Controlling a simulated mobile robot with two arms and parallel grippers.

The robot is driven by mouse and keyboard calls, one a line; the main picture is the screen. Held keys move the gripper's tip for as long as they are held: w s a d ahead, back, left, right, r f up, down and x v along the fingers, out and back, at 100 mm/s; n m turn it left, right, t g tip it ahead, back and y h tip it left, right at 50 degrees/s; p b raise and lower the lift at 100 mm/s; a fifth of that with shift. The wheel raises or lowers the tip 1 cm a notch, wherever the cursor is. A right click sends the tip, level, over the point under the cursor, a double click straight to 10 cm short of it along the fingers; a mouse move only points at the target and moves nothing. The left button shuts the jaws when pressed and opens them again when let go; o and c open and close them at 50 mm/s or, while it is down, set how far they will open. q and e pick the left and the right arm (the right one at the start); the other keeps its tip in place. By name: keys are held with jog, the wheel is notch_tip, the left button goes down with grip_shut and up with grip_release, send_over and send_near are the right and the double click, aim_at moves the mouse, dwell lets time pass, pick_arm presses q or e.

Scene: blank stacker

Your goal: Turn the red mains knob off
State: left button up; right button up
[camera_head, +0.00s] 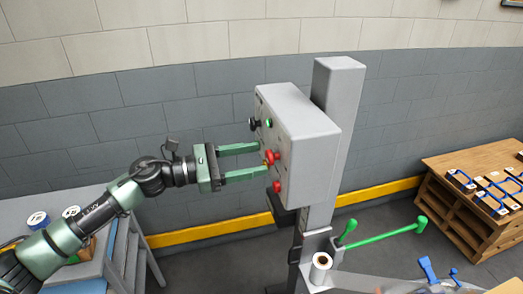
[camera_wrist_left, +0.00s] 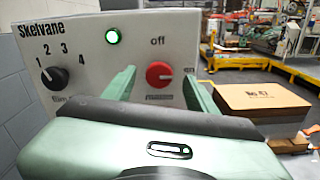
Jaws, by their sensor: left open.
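The red mains knob (camera_wrist_left: 159,74) is on the face of a grey control box (camera_head: 302,132). In the left wrist view, "off" is printed above it and "on" to its right; its pale pointer mark seems to face right, towards "on". In the head view the red knob (camera_head: 271,157) is partly edge-on. My left gripper (camera_head: 260,158) is open, with green fingers reaching towards the box face. In the left wrist view the fingers stand on either side of the knob; I cannot tell whether they touch it. My right gripper is not in view.
A black numbered knob (camera_wrist_left: 54,77) and a lit green lamp (camera_wrist_left: 113,36) are left of the red knob. Another red control (camera_head: 277,186) sits lower on the box. A grey post (camera_head: 337,110) stands behind it. Green levers (camera_head: 380,240) and a wooden bench (camera_head: 465,195) are at right.

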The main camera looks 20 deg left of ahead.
aim_at(273, 157)
pick_arm(q)
jog(key=shift+p+x, duration=0.3)
jog(key=shift+x, duration=0.7)
jog(key=shift+w+d, duration=0.1)
jog(key=shift+w, duration=0.05)
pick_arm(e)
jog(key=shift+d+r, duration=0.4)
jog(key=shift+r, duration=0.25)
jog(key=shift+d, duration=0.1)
pick_arm(q)
grip_shut()
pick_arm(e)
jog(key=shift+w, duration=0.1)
